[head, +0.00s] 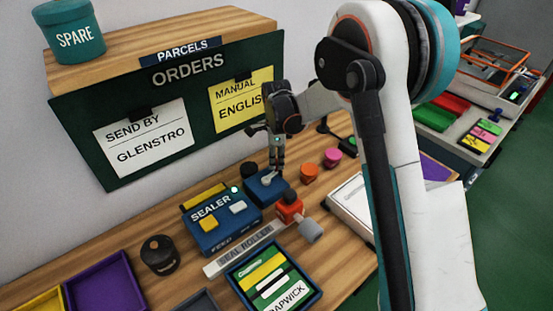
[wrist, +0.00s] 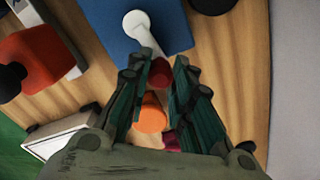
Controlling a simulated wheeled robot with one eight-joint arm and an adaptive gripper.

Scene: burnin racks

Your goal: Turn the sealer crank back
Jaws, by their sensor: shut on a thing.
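The sealer (head: 210,240) is a blue unit on the wooden bench, with yellow and white buttons. A blue block (head: 258,196) stands at its right end. In the wrist view this block (wrist: 120,18) carries the crank, a pale grey arm (wrist: 145,38) with a dark red knob (wrist: 160,72). The arm points from its round pivot toward my gripper. My gripper (wrist: 161,80) is shut on the red knob, one finger on each side. In the head view my gripper (head: 276,168) comes down over the block, and the knob is hidden there.
An orange-red piece with a grey knob (head: 310,231) stands just right of the sealer. Orange (head: 309,173) and pink (head: 332,157) cups stand behind it. The green orders board (head: 175,110) rises close behind. A black round item (head: 159,256) and trays sit at front left.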

